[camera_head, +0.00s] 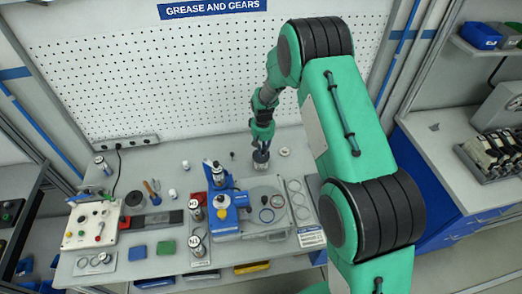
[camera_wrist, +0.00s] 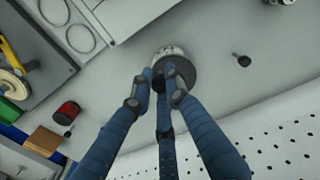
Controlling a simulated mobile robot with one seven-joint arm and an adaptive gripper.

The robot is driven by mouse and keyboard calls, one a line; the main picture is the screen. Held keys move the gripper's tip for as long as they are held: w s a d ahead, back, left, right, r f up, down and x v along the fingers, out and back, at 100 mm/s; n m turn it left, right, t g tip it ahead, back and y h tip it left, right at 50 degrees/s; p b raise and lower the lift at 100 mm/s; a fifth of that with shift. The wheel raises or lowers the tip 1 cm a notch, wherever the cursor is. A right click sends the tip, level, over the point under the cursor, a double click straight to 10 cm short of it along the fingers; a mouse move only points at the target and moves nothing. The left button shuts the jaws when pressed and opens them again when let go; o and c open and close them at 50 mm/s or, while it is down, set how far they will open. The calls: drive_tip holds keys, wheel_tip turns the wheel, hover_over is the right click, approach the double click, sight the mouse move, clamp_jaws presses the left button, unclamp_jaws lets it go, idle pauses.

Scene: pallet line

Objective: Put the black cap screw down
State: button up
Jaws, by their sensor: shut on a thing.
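My gripper (camera_wrist: 161,78) has its blue fingers closed in together on a small dark thing, mostly hidden between the fingertips; it fits the black cap screw. In the head view my gripper (camera_head: 262,140) points down over the back of the bench. Directly under it is a round metal pot (camera_head: 261,158) with a pale label, also seen behind the fingertips in the wrist view (camera_wrist: 186,73). I cannot tell whether the held thing touches the pot. Another small black screw (camera_wrist: 241,60) is on the bare bench beside the pot, also in the head view (camera_head: 232,155).
A blue device (camera_head: 228,212) and a grey plate with rings (camera_head: 266,200) stand in front. Labelled pots (camera_head: 196,241) are further forward. A small pale round part (camera_head: 284,152) lies right of the gripper. The pegboard (camera_head: 200,80) rises behind. Bare bench (camera_wrist: 215,35) surrounds the pot.

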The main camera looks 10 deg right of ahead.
drive_tip(key=shift+w+a+f, duration=0.1)
drive_tip(key=shift+w, duration=0.95)
drive_tip(key=shift+w+a+f, duration=0.1)
drive_tip(key=shift+w, duration=0.95)
drive_tip(key=shift+f+p, duration=0.1)
drive_tip(key=shift+p, duration=0.2)
drive_tip(key=shift+f+p, duration=0.35)
drive_tip(key=shift+f, duration=1.3)
drive_tip(key=shift+f, duration=0.15)
drive_tip(key=o, duration=0.8)
drive_tip(key=shift+r, duration=0.2)
wheel_tip(320, 180, up, 12)
drive_tip(key=shift+s+b, duration=0.1)
drive_tip(key=shift+b, duration=0.8)
